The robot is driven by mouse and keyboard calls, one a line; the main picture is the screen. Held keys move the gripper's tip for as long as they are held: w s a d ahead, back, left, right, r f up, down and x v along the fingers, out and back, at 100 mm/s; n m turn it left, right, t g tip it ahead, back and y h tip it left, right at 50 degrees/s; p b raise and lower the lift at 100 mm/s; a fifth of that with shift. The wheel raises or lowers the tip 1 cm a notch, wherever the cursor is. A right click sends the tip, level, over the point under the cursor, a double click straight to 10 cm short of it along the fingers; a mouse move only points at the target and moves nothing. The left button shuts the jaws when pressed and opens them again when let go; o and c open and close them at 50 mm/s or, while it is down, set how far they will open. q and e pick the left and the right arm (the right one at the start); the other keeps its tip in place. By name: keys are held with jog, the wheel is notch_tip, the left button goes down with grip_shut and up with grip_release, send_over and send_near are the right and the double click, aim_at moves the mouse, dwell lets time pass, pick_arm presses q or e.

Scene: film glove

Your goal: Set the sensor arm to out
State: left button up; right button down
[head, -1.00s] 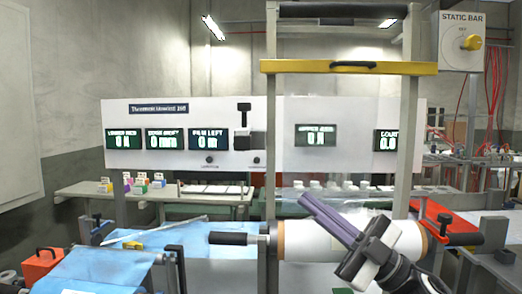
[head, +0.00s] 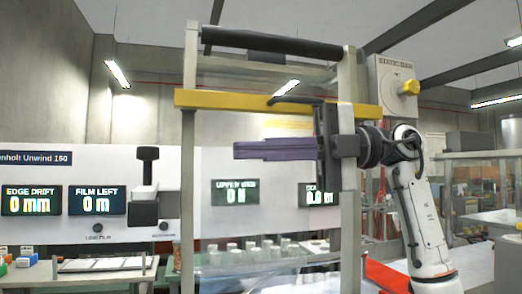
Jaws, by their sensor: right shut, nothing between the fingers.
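A black T-shaped lever (head: 147,155) stands upright on the white panel (head: 110,170), with a pale mount and a dark block (head: 142,214) below it. It looks like the sensor arm, but no label on it is readable. My right gripper (head: 238,150) is raised in front of the machine frame, its purple fingers shut, empty and pointing left. The fingers are to the right of the lever and apart from it in the picture. My left gripper is out of view.
A yellow bar (head: 220,99) with a black handle crosses the upright frame posts (head: 190,150), below a black roller (head: 270,42). A static bar box (head: 393,75) with a yellow knob is at upper right. Dark displays (head: 97,200) sit left of the lever.

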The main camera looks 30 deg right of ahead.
jog(key=p, duration=0.1)
send_near(149, 180)
jog(key=w+a+r, duration=0.2)
jog(key=a+r, duration=0.1)
jog(key=a, duration=0.1)
jog(key=shift+w+a+r, duration=0.15)
jog(key=shift+w+a, duration=0.05)
jog(key=shift+a, duration=0.2)
